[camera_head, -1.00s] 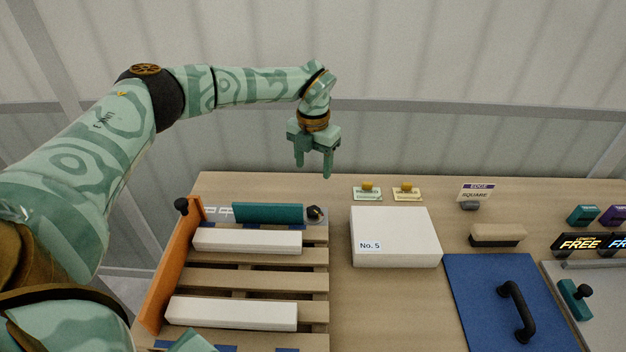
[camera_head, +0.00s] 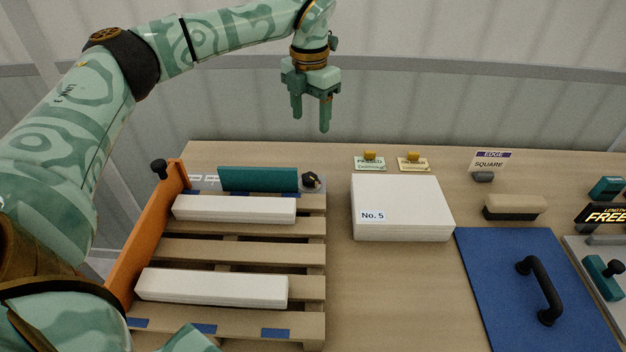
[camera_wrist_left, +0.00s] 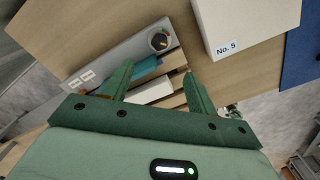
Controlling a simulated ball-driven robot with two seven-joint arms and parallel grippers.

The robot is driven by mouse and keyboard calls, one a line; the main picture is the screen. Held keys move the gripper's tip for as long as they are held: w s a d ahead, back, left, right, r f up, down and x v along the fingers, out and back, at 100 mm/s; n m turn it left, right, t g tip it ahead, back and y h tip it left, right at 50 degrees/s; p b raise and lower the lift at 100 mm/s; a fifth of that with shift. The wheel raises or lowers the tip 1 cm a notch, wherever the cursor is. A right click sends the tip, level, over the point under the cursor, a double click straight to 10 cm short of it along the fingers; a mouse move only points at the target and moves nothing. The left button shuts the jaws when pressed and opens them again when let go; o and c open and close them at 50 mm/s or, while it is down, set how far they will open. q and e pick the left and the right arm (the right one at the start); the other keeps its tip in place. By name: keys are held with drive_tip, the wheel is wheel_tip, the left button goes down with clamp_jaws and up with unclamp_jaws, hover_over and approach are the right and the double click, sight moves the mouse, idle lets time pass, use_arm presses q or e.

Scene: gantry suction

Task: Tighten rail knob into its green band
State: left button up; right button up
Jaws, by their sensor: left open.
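A black knob (camera_head: 311,180) sits on a grey plate at the right end of the teal rail (camera_head: 258,179), at the back right corner of the slatted pallet. In the left wrist view the knob (camera_wrist_left: 159,41) shows a pale pointer mark and small coloured marks around it. I cannot make out a green band for certain. My left gripper (camera_head: 311,124) is open and empty, fingers pointing down, up beyond the back of the table and apart from the knob. In the left wrist view its fingers (camera_wrist_left: 158,70) frame the teal rail, with the knob beyond them. My right gripper is out of view.
Two white bars (camera_head: 235,209) lie across the pallet (camera_head: 240,250). An orange fence (camera_head: 150,235) with a black knob (camera_head: 158,169) stands along its left. A white box marked No. 5 (camera_head: 410,200) stands right of the pallet. A blue panel (camera_head: 490,270) with a black handle lies farther right.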

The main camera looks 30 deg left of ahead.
sight(310, 176)
use_arm(q)
drive_tip(key=f+b, duration=0.1)
drive_tip(key=f, duration=0.4)
drive_tip(key=f+b, duration=0.1)
drive_tip(key=f, duration=0.4)
drive_tip(key=f+b, duration=0.2)
drive_tip(key=f, duration=0.3)
drive_tip(key=shift+s+f, duration=0.3)
